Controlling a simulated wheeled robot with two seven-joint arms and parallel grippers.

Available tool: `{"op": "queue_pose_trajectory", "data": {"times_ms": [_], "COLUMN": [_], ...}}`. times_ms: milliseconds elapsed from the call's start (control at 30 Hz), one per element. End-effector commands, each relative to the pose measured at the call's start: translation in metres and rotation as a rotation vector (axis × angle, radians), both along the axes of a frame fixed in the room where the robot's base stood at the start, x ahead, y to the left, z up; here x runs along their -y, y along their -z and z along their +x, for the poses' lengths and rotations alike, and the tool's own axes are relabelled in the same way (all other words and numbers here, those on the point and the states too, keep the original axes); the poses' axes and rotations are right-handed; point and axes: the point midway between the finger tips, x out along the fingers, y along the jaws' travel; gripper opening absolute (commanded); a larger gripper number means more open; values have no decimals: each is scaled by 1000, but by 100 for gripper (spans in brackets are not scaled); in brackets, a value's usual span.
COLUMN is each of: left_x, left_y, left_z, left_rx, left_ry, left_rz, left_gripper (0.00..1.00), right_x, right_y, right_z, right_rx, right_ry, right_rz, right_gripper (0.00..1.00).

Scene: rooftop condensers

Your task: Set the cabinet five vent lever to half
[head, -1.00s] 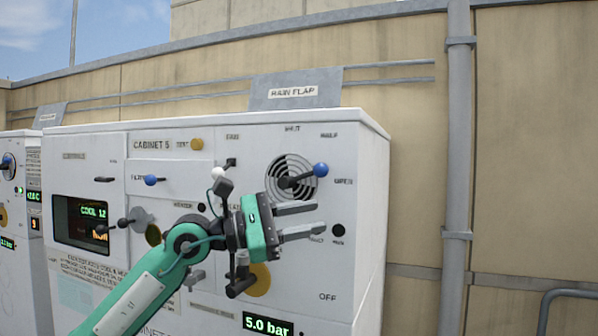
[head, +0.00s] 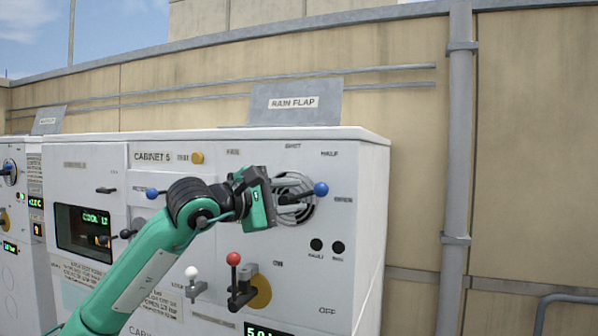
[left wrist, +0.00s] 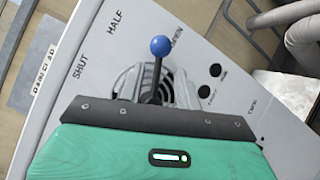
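The vent lever is a dark bar with a blue knob (head: 321,189) on the cabinet five panel, in front of a round grille. In the head view it points right, close to the OPEN label and below HALF (head: 329,154). My left gripper (head: 296,198) is at the grille, its green palm left of the knob. My right gripper is not in view.
Below my left arm are a red-knobbed lever (head: 233,259) and a white-knobbed lever (head: 191,272). A blue-knobbed lever (head: 152,193) is left of the wrist. A rain flap (head: 294,104) stands on top.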

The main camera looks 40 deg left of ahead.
Motion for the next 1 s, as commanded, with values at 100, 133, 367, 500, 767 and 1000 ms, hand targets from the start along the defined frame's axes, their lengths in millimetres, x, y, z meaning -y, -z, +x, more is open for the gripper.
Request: {"op": "queue_pose_trajectory", "data": {"times_ms": [100, 133, 367, 500, 767, 1000], "left_x": [6, 7, 13, 13, 14, 15], "left_y": [-5, -5, -2, 0, 0, 0], "left_z": [21, 25, 46, 50, 50, 50], "left_rx": [-3, -2, -2, -1, 0, -1], "left_ry": [2, 1, -1, -2, -1, 1], "left_rz": [-4, -5, -4, -4, -3, -3], "left_gripper": [34, 34, 34, 34, 28, 0], "right_x": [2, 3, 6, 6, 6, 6], "right_y": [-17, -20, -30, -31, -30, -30], "right_z": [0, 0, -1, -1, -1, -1], "right_rx": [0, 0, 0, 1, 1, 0], "right_ry": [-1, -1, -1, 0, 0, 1], "right_rz": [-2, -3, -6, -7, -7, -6], "right_gripper": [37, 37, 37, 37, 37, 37]}}
